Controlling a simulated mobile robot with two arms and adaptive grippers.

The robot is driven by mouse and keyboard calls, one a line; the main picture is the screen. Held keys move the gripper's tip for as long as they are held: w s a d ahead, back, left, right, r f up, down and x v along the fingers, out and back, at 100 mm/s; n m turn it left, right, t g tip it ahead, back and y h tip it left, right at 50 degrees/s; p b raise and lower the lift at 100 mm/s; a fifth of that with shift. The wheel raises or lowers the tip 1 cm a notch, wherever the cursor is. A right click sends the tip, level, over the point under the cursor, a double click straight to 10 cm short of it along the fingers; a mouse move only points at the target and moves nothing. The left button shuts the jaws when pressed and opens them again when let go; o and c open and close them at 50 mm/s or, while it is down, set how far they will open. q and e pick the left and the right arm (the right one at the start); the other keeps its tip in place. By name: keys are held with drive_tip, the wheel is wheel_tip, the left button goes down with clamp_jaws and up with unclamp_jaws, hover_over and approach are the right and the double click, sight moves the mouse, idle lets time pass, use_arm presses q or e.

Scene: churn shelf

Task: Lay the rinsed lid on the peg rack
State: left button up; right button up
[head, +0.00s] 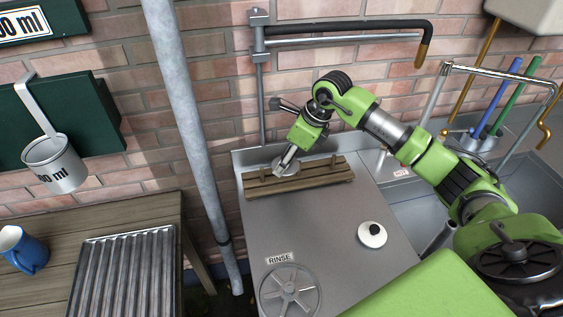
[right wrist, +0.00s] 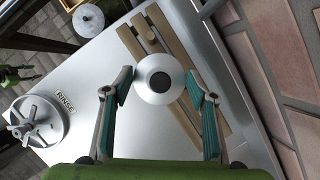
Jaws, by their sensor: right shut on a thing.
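A round grey metal lid (right wrist: 159,80) with a dark round centre is between the fingers of my right gripper (right wrist: 160,88), which is shut on it. In the head view my right gripper (head: 284,167) is at the left part of the wooden peg rack (head: 325,176), and the lid is partly hidden by it. The slatted rack also shows behind the lid in the right wrist view (right wrist: 201,122). I cannot tell whether the lid touches it. A small green part with dark prongs, perhaps my left gripper (right wrist: 22,76), shows at the left edge there.
A spoked wheel-like disc (head: 290,292) lies by the RINSE label (head: 279,258). A grey pipe (head: 190,120) stands left of the counter. A sink (head: 405,200) is at right. The counter's middle is clear.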

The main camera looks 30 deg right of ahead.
drive_tip(key=w+f, duration=0.2)
drive_tip(key=f, duration=0.1)
drive_tip(key=shift+w+a+p, duration=0.1)
drive_tip(key=shift+w+p, duration=0.2)
drive_tip(key=shift+p, duration=0.05)
wheel_tip(320, 180, down, 3)
drive_tip(key=shift+w+p, duration=0.1)
drive_tip(key=shift+p, duration=0.85)
drive_tip(key=shift+f, duration=0.15)
drive_tip(key=shift+f, duration=0.1)
drive_tip(key=o, duration=1.1)
